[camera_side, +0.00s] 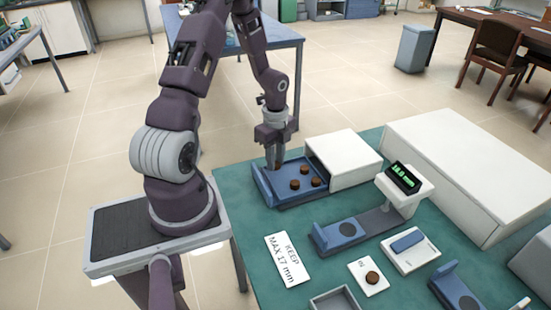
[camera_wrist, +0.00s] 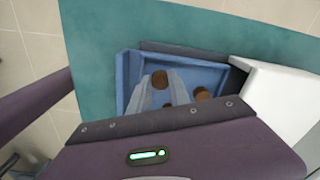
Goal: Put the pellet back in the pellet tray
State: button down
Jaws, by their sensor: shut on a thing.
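My gripper (camera_side: 274,165) points down over the far left part of the blue pellet tray (camera_side: 262,187), which sticks out of a white box. In the wrist view the gripper (camera_wrist: 160,82) is shut on a brown pellet (camera_wrist: 160,79) at its fingertips, above the tray (camera_wrist: 210,71). The side view hides this held pellet behind the fingers. Three other brown pellets lie in the tray, one of them the front one (camera_side: 294,185); the wrist view shows another pellet (camera_wrist: 202,94) to the right of the fingers. I cannot tell how high the held pellet is above the tray floor.
The white box (camera_side: 343,158) stands at the tray's right. In front are a gauge with a green display (camera_side: 403,177), a white card with a brown pellet (camera_side: 372,277), and a sign (camera_side: 287,260) reading KEEP MAX 17 mm. A large white block (camera_side: 470,170) stands at the right.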

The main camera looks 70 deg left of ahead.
jog(key=shift+f, duration=0.15)
jog(key=shift+f, duration=0.85)
jog(key=c, duration=1.1)
grip_release()
jog(key=shift+c, duration=0.2)
jog(key=shift+o, duration=1)
jog(key=shift+s, duration=0.1)
jog(key=shift+d, duration=0.1)
jog(key=shift+c, duration=0.3)
jog(key=shift+o, duration=0.3)
jog(key=shift+r, duration=4.05)
